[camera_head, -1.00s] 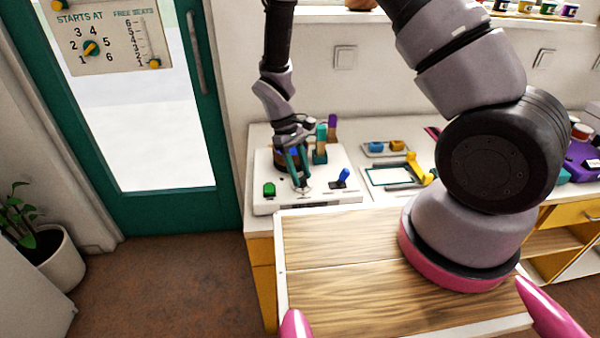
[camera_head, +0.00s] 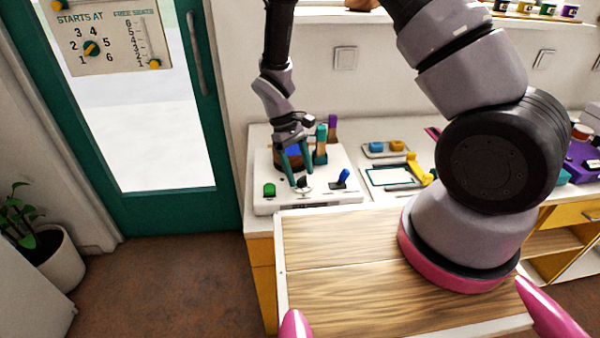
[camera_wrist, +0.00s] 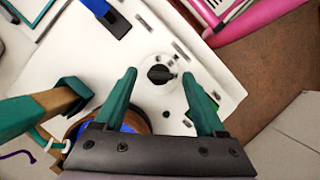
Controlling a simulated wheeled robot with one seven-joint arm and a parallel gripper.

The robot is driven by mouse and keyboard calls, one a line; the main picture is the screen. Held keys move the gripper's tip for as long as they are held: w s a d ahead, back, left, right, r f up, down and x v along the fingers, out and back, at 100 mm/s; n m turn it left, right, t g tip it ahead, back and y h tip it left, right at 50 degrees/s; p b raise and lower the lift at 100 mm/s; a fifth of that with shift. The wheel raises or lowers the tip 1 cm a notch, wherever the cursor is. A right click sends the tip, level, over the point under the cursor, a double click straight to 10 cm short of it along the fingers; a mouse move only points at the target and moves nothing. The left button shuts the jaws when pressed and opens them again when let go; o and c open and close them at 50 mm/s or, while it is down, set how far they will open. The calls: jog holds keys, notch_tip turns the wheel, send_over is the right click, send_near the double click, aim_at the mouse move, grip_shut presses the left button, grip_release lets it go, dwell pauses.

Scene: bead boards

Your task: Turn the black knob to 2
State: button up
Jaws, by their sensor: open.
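The black knob (camera_wrist: 158,74) sits on a pale round dial on the white board (camera_wrist: 215,85). In the wrist view it lies between the tips of my gripper (camera_wrist: 159,73). The knob's number marks are too small to read. In the head view my gripper (camera_head: 301,178) points down over the front middle of the board (camera_head: 330,196), its teal fingers apart. It is open and holds nothing. I cannot tell whether the fingertips are level with the knob or above it.
A blue lever (camera_head: 342,178) stands right of the knob and a green part (camera_head: 269,190) left of it. Behind are a teal-topped upright (camera_head: 320,145) and a round container with blue inside (camera_wrist: 120,122), close by my gripper. A tray (camera_head: 385,148) lies further right.

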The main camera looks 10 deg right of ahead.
jog(key=v, duration=1)
jog(key=shift+r, duration=0.1)
jog(key=d+r+m+t+y, duration=0.25)
jog(key=d+r, duration=0.25)
jog(key=r, duration=0.5)
jog(key=d+r+m+t+y, duration=0.1)
jog(key=d+r+m+y, duration=0.3)
jog(key=r, duration=0.6)
jog(key=s+d+r+m+t+h, duration=0.1)
jog(key=s+d+r+m+t, duration=0.4)
jog(key=s+d+r, duration=0.6)
notch_tip(320, 180, up, 2)
jog(key=shift+s+m+t, duration=0.35)
jog(key=shift+s+t, duration=0.3)
jog(key=shift+t, duration=0.5)
